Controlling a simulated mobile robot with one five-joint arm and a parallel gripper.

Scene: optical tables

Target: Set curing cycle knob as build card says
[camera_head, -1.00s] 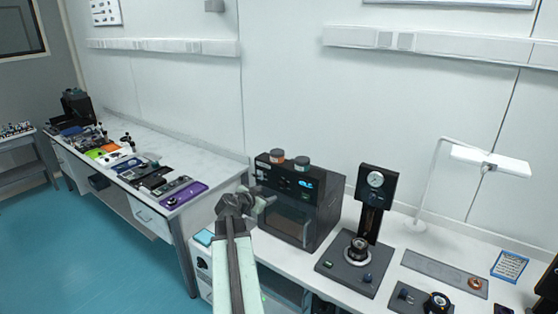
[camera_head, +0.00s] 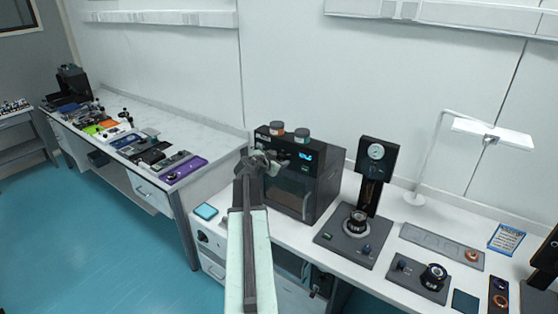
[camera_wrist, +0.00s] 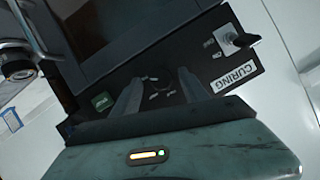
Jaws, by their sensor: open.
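The black curing oven (camera_head: 318,190) stands on the bench with a window in front and a lit blue display on its upper panel. My gripper (camera_head: 262,163) is in front of its left upper front in the head view. In the wrist view the panel carries a white "CURING" label (camera_wrist: 232,77), a green button (camera_wrist: 102,101) and a black-and-grey knob (camera_wrist: 236,41) at upper right. My open gripper (camera_wrist: 160,78) has its two fingers over the panel, with a dark round shape and small markings between them. The knob's setting is not readable. A blue-edged printed card (camera_head: 506,238) lies at right; its text is unreadable.
A left bench holds a purple tray (camera_head: 185,170) and several parts.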

